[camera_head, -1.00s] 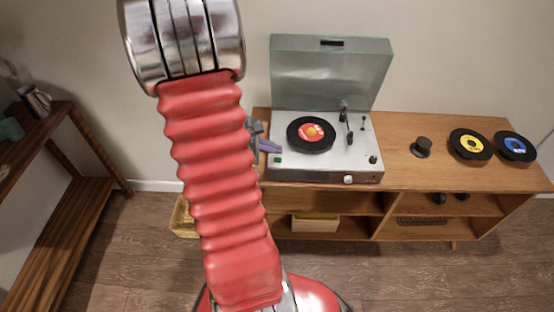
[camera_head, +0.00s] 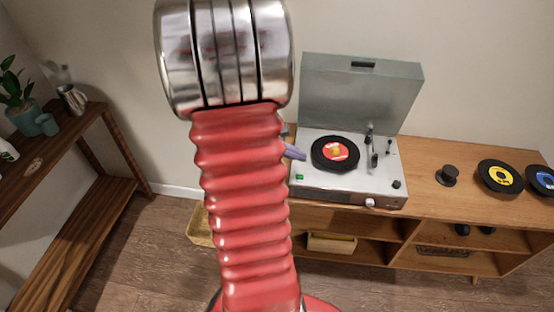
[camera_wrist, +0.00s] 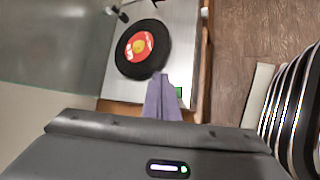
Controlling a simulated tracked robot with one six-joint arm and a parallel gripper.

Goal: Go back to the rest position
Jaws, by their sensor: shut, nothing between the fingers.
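My gripper (camera_wrist: 161,97) shows in the wrist view with its grey-purple fingers together and nothing between them. The fingertips appear over the front left part of the turntable, near its green button. In the head view my gripper (camera_head: 295,152) is mostly hidden behind my red arm; only the finger ends stick out to the right, at the turntable's left edge. The turntable (camera_head: 330,192) has its lid open and a black record with a red label (camera_head: 335,153) on it. The record (camera_wrist: 142,49) also shows in the wrist view, beyond the fingertips.
The turntable stands on a wooden sideboard (camera_head: 440,215). A black knob-like piece (camera_head: 447,175), a yellow-label record (camera_head: 499,177) and a blue-label record (camera_head: 543,181) lie to its right. A wooden shelf (camera_head: 80,230) with a plant stands at left. A basket (camera_head: 200,228) is on the floor.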

